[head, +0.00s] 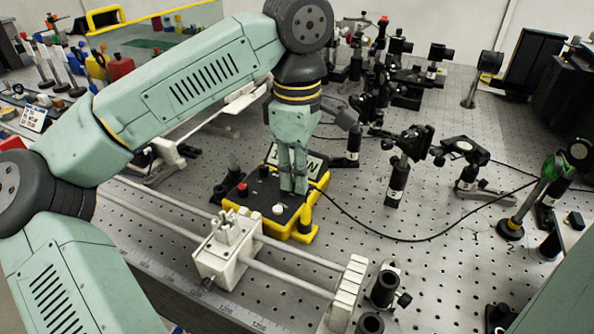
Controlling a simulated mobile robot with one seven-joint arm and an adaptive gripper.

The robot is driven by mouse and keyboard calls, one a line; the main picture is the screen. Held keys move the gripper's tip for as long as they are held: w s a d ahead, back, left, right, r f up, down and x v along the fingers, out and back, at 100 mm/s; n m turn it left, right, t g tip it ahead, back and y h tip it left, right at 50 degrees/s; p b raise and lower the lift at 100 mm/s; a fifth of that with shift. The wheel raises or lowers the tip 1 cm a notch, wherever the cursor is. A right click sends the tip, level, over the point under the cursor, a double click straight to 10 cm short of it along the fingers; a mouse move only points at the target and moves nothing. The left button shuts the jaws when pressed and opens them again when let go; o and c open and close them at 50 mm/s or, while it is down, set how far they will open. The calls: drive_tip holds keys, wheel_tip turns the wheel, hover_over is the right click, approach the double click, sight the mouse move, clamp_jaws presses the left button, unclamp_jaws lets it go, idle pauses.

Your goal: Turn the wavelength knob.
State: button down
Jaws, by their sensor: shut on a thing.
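A black-and-yellow instrument box (255,203) sits on the perforated bench, with a pale display panel at its back, partly behind my gripper. The white knob stands clear, just in front and to the left of the fingertips.
A white carriage (222,253) on two rails lies in front of the box. A black cable (400,240) curves over the bench to the right. Black optical mounts (398,180) stand at the right and back. Bare bench lies right of the box.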

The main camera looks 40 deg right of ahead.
idle(0.3)
drive_tip(key=c, duration=1.5)
unclamp_jaws()
drive_tip(key=shift+c, duration=0.2)
wheel_tip(320, 180, up, 12)
